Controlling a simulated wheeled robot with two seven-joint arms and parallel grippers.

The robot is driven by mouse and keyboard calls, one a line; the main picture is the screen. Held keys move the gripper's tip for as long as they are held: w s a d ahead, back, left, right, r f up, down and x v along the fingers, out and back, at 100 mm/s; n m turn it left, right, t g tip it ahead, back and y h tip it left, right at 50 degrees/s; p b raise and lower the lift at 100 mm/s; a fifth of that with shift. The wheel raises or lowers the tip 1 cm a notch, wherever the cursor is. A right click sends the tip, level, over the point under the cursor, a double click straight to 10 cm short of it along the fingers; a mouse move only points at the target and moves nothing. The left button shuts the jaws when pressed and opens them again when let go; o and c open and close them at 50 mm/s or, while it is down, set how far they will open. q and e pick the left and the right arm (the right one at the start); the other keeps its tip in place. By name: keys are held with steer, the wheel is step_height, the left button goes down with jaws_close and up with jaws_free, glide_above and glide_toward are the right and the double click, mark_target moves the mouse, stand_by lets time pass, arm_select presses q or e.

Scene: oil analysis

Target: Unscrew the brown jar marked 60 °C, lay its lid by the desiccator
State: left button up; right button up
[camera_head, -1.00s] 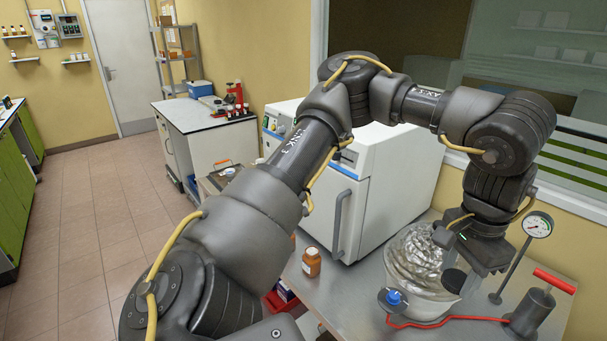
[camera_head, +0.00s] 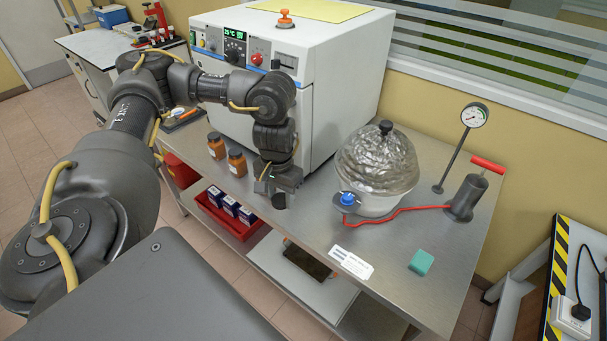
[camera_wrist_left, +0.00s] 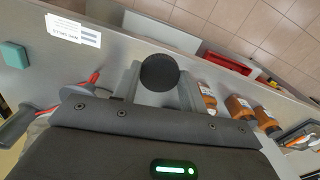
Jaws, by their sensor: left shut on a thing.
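My left gripper (camera_head: 279,192) is shut on a round black lid (camera_wrist_left: 159,72) and holds it above the front part of the bench, left of the desiccator. The lid also shows as a small dark shape under the fingers in the head view (camera_head: 279,202). The glass desiccator (camera_head: 375,165) has a black knob and a blue valve. Two brown jars (camera_head: 216,146) (camera_head: 237,162) stand left of the gripper. The left wrist view shows a third brown jar (camera_wrist_left: 207,96) nearest the gripper, hidden by my arm in the head view. I cannot read the jar markings. My right gripper is out of view.
A white oven (camera_head: 290,75) stands behind my left arm. A red hose runs from the desiccator to a hand pump (camera_head: 466,198) beside a gauge (camera_head: 474,115). A white label card (camera_head: 351,263) and green block (camera_head: 421,262) lie at the front. Bare bench lies between them and the desiccator.

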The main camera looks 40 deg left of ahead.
arm_select(q)
steer(key=s+a+f+n, duration=0.1)
steer(key=s+a+f, duration=0.2)
steer(key=a, duration=0.1)
steer(key=b, duration=0.3)
glide_above(304, 215)
steer(key=s, duration=0.1)
step_height(304, 215, down, 9)
steer(key=shift+a+r, duration=0.1)
steer(key=shift+w+f, duration=0.35)
steer(key=shift+w, duration=0.05)
step_height(304, 215, down, 3)
steer(key=shift+w+r, duration=0.1)
steer(key=shift+w, duration=0.05)
steer(key=shift+w+f, duration=0.1)
steer(key=shift+f, duration=0.35)
steer(key=o, duration=1.1)
steer(key=shift+f, duration=0.1)
